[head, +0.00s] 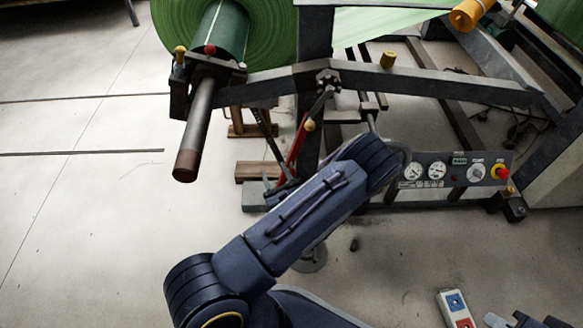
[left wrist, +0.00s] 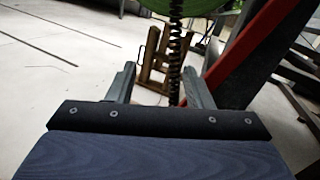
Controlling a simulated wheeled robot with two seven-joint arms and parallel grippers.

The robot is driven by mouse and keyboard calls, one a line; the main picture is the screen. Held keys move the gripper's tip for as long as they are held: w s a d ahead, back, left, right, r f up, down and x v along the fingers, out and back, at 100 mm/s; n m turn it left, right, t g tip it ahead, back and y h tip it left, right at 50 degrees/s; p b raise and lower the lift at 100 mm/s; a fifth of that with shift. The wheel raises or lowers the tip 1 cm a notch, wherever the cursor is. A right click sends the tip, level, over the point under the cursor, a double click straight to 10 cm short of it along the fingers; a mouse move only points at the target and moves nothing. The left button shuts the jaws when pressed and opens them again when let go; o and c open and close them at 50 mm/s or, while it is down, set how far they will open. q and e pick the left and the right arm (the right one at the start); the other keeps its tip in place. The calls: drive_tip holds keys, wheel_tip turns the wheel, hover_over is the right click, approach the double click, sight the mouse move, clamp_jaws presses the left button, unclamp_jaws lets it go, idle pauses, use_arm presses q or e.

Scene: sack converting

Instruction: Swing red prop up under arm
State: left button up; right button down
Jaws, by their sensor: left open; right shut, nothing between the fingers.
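The red prop (head: 297,142) is a thin slanted bar below the machine's grey arm (head: 270,82), beside the dark upright post. Its lower end is hidden near my left gripper (head: 280,186). In the left wrist view the red prop (left wrist: 252,42) runs diagonally, just right of and beyond the right finger. My left gripper also shows there (left wrist: 160,82), with its fingers apart and nothing held between them. My right gripper (head: 524,321) is partly in view at the bottom right edge, shut and empty.
A green roll (head: 172,22) sits on a shaft whose rusty end (head: 187,160) sticks out toward me. A gauge panel (head: 455,171) stands to the right. A dark coil spring (left wrist: 175,45) hangs before a wooden stand (left wrist: 155,70). Floor at left is clear.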

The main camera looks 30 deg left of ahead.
sight(291, 169)
use_arm(q)
drive_tip(key=w+d+f+m+t+h, duration=0.2)
drive_tip(key=d+f+m+t+h, duration=0.2)
drive_tip(key=f+m+h, duration=0.15)
drive_tip(key=shift+y, duration=0.35)
drive_tip(key=b+x, duration=0.1)
drive_tip(key=x, duration=0.2)
drive_tip(key=b+x, duration=0.1)
drive_tip(key=x, duration=0.2)
drive_tip(key=shift+w+d+f+b, duration=0.1)
drive_tip(key=shift+w+f+b, duration=0.15)
drive_tip(key=shift+b, duration=0.1)
drive_tip(key=shift+w+a+r+m, duration=0.1)
drive_tip(key=shift+w+a+m, duration=0.2)
drive_tip(key=shift+w, duration=0.1)
drive_tip(key=shift+c, duration=0.3)
clamp_jaws()
